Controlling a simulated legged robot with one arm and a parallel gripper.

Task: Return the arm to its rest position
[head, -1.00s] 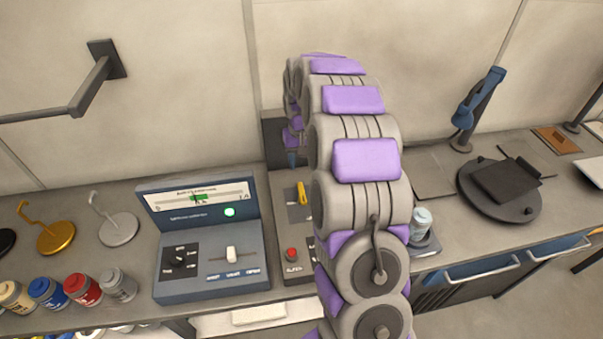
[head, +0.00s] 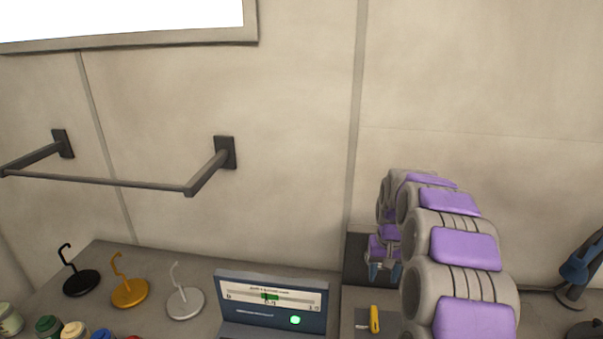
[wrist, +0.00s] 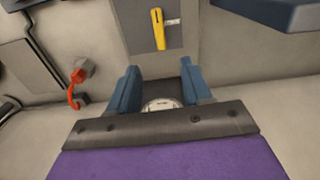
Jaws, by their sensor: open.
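My arm, grey with purple pads, rises at the right of the head view and bends over toward the wall. My gripper (head: 384,272) hangs at its end, pointing down over the counter, beside the dark upright panel. In the wrist view my gripper (wrist: 163,92) shows two blue fingers set apart, with nothing held between them. A small round pale thing (wrist: 162,104) shows below, between the fingers; I cannot tell what it is. A yellow lever (head: 374,319) stands in front of the gripper on a control box, and it also shows in the wrist view (wrist: 158,29).
A blue console (head: 271,303) with a green light stands left of the arm. Black, gold and silver hook stands (head: 184,302) and several paint jars (head: 76,330) are further left. A dark wall rail (head: 120,182) juts out above. A blue device (head: 580,270) stands far right.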

